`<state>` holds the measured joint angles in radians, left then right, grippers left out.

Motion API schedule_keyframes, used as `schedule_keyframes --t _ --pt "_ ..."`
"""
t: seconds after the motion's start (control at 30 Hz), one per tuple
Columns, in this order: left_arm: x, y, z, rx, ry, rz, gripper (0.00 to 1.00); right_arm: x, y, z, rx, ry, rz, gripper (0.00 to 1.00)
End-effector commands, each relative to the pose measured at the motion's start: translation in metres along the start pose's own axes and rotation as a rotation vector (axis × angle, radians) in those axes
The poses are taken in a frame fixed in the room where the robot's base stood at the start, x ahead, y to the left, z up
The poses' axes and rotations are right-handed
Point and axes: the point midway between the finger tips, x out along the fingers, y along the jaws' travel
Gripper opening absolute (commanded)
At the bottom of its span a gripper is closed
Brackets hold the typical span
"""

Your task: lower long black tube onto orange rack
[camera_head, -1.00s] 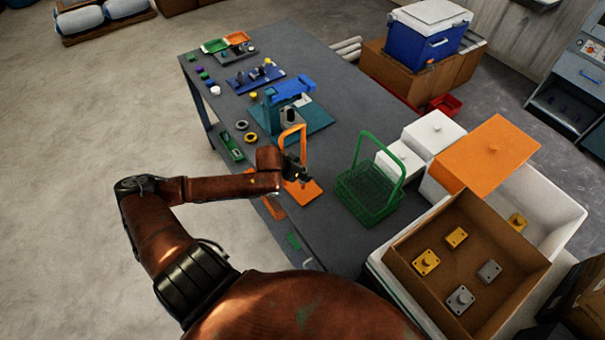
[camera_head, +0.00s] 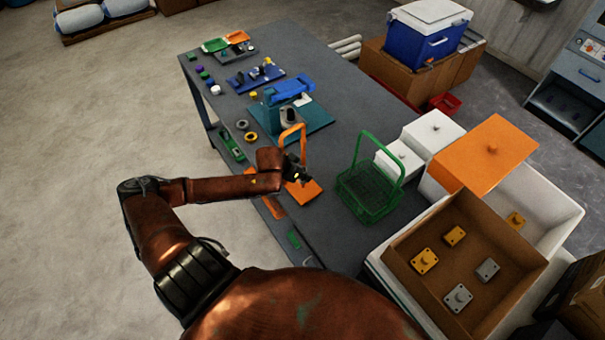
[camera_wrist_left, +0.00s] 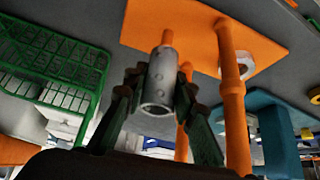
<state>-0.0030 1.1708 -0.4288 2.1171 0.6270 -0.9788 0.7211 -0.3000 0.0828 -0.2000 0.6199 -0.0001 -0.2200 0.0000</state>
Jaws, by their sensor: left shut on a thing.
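The orange rack (camera_head: 306,191) lies near the front edge of the table, with its tall handle (camera_head: 303,132) standing up. Its plate (camera_wrist_left: 195,35) and handle bars also show in the left wrist view. My left gripper (camera_head: 299,174) is over the rack, beside the handle. It is shut on a hollow tube (camera_wrist_left: 158,92), which looks grey in the left wrist view. An orange peg (camera_wrist_left: 167,38) of the rack lines up with the tube's far end; I cannot tell how far the tube is around it. My right gripper is out of view.
A green wire basket (camera_head: 370,190) stands to the right of the rack. A teal stand with a blue arm (camera_head: 293,90) is behind it. Washers (camera_head: 250,137) and a green tray (camera_head: 231,146) lie to the left. Bare table (camera_head: 345,100) shows toward the back right.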

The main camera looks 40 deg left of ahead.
Motion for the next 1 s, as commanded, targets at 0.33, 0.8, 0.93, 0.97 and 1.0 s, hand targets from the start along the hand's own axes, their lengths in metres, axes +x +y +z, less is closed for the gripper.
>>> schedule_keyframes --t 0.33,0.8,0.93,0.97,1.0 --pt "0.0 0.0002 -0.0008 0.0 0.002 0.001 0.0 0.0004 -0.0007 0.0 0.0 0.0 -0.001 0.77" --pt "0.0059 0.0003 0.003 -0.001 0.002 0.001 0.0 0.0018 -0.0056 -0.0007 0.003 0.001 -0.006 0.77" --pt "0.0077 0.0005 0.0042 -0.001 0.002 0.001 0.0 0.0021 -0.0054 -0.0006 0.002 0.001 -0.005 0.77" --pt "0.0082 0.0005 0.0045 -0.001 0.002 0.001 0.0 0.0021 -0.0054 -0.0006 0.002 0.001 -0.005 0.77" --pt "0.0087 0.0005 0.0048 -0.001 0.002 0.001 0.0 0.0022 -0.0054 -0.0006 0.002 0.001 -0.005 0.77"
